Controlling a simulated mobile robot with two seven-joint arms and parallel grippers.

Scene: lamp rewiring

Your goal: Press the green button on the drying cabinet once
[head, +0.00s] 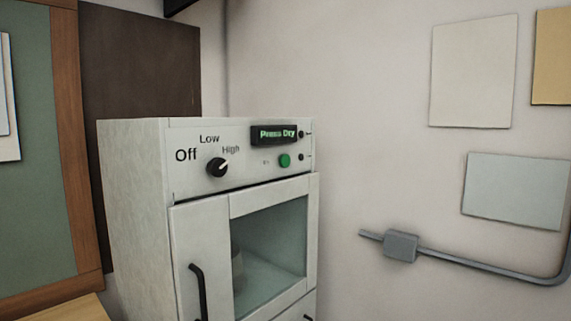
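The drying cabinet (140,210) is a tall white box standing in the corner. Its round green button (284,160) sits on the upper front panel, right of the black dial (216,167). The dial has a white pointer mark that points up and right toward "High"; "Off" and "Low" are printed around it. A small black display (274,135) with green text, seemingly ending in "Dry", is above the button. Neither of my grippers is in view.
The cabinet's glass door (272,250) appears shut, with a black handle (198,291) at its left. A green board with wooden frame (68,140) stands left. A grey conduit (480,264) and paper sheets (473,70) are on the right wall. The space before the panel looks clear.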

